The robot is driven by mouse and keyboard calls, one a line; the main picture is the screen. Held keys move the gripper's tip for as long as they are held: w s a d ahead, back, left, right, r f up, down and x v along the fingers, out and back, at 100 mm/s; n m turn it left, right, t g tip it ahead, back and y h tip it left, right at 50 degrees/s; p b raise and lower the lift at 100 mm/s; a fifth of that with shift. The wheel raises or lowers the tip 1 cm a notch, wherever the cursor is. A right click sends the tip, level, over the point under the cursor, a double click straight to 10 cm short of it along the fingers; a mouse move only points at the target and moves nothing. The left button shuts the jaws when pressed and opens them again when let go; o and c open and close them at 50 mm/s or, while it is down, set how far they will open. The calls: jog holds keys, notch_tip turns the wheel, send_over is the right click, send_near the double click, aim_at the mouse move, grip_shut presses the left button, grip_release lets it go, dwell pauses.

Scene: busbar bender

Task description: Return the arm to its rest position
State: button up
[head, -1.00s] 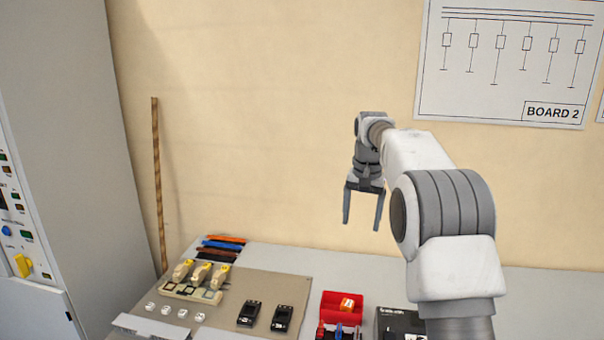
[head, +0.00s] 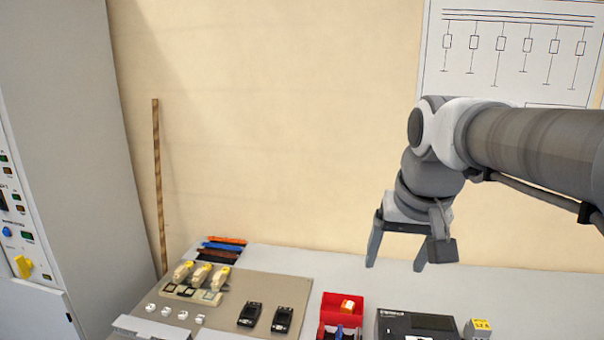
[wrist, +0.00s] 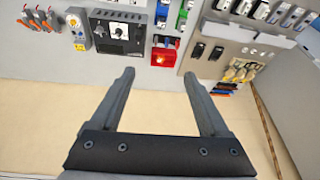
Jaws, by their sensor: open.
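My gripper (head: 396,262) is open and empty in the head view. Its two grey fingers point down, in front of the beige wall and above the back of the grey worktop (head: 500,284). My arm reaches in from the right edge, bent at the wrist. In the wrist view my gripper (wrist: 160,95) shows both fingers spread wide with nothing between them, with the beige wall behind them.
A red bin (head: 329,308) and a dark box (head: 418,325) stand on the worktop below my gripper. A mat (head: 282,287) with several devices lies left. A grey cabinet (head: 65,130) and a thin pole (head: 158,185) are far left. A wall chart (head: 505,50) hangs behind my arm.

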jog(key=s+f+n+t, duration=0.1)
jog(key=s+f, duration=0.6)
jog(key=s, duration=0.6)
jog(key=shift+f, duration=0.1)
